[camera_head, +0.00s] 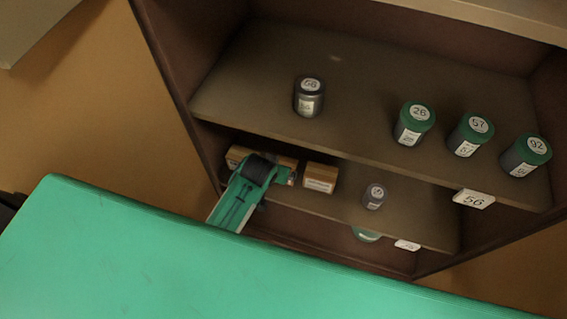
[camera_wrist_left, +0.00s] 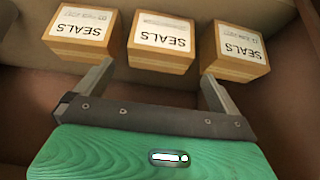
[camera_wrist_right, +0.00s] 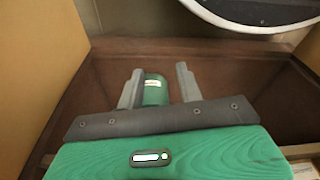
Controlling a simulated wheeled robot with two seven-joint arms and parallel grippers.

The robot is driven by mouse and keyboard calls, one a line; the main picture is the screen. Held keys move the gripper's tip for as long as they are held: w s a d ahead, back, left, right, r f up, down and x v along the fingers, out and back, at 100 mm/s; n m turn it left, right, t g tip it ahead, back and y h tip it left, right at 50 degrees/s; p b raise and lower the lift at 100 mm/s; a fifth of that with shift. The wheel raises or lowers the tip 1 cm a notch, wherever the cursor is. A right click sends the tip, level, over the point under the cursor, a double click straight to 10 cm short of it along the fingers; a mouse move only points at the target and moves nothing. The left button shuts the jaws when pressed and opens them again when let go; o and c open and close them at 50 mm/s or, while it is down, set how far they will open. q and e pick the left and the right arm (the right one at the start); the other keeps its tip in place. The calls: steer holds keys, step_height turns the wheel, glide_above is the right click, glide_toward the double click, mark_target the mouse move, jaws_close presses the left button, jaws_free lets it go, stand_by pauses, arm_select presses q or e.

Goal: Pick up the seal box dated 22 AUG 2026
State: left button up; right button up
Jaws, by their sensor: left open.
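Three orange-brown seal boxes stand in a row in the left wrist view: a left one (camera_wrist_left: 82,30), a middle one (camera_wrist_left: 161,41) and a right one (camera_wrist_left: 242,50). Each has a white label reading SEALS upside down; the smaller print is too blurred to read a date. My left gripper (camera_wrist_left: 158,80) is open and empty, its fingers pointing at the middle box and apart from it. In the head view the boxes (camera_head: 320,178) are on the lower shelf, partly hidden by my left gripper (camera_head: 278,171). My right gripper (camera_wrist_right: 159,76) is open, seen only in its wrist view.
The upper shelf (camera_head: 360,95) holds a grey jar (camera_head: 309,97) and green-lidded jars (camera_head: 414,124). A small grey jar (camera_head: 375,196) stands right of the boxes. A green-lidded jar (camera_head: 366,235) is below. A green cylinder (camera_wrist_right: 155,90) shows between my right fingers, apparently beyond them.

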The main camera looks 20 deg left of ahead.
mark_target(287, 161)
arm_select(q)
steer(key=b+x, duration=0.1)
steer(key=x, duration=0.5)
steer(key=shift+f, duration=0.1)
steer(key=shift+w+f, duration=0.15)
steer(key=shift+f, duration=0.15)
steer(key=b+x, duration=0.1)
steer(key=x, duration=0.4)
arm_select(e)
step_height(287, 161, up, 6)
steer(key=w, duration=0.1)
steer(key=shift+w+a+r, duration=0.15)
steer(key=shift+a, duration=0.15)
arm_select(q)
steer(key=c, duration=0.6)
steer(key=shift+c, duration=0.6)
steer(key=shift+r, duration=0.2)
